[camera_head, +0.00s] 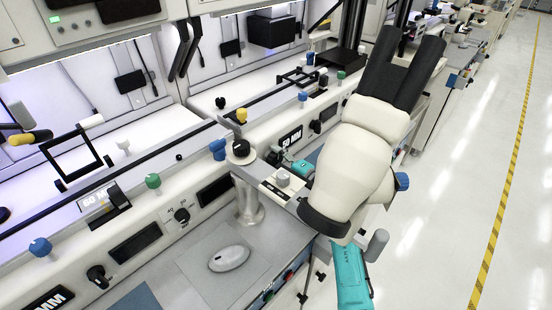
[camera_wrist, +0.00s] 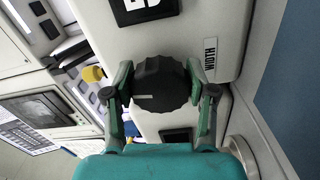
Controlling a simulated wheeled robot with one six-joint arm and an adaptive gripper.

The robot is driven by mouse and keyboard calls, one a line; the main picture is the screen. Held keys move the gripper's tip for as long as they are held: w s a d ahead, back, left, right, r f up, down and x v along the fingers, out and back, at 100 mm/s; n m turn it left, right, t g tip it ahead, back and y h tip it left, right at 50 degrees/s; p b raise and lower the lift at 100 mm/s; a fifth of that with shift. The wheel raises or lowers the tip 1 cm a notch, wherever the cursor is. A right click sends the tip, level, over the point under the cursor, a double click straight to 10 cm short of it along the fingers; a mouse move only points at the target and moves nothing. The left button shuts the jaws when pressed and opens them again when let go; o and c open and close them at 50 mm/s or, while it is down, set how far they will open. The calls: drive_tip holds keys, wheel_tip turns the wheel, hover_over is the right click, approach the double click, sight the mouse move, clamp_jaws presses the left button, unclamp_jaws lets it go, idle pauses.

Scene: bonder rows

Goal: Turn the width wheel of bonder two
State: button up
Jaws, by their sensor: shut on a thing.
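The width wheel (camera_wrist: 160,84) is a black ribbed knob with a pale index line, on a light panel in the wrist view. A WIDTH label (camera_wrist: 210,54) is beside it. My gripper (camera_wrist: 160,88) has one finger on each side of the wheel and is shut on it. The index line points to the left in the wrist view. In the head view, a teal part of my arm (camera_head: 350,275) shows at the bottom, and the microscope hides much of the arm. The 50 MM display (camera_head: 291,138) is near there; the wheel cannot be made out clearly.
A cream microscope with black eyepieces (camera_head: 360,150) stands close over my arm. The aisle floor (camera_head: 450,200) at right is clear, with a yellow-black line.

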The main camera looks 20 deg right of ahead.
drive_tip(key=shift+f+m, duration=0.1)
drive_tip(key=shift+m, duration=1.8)
drive_tip(key=o, duration=1.2)
drive_tip(key=v, duration=1.2)
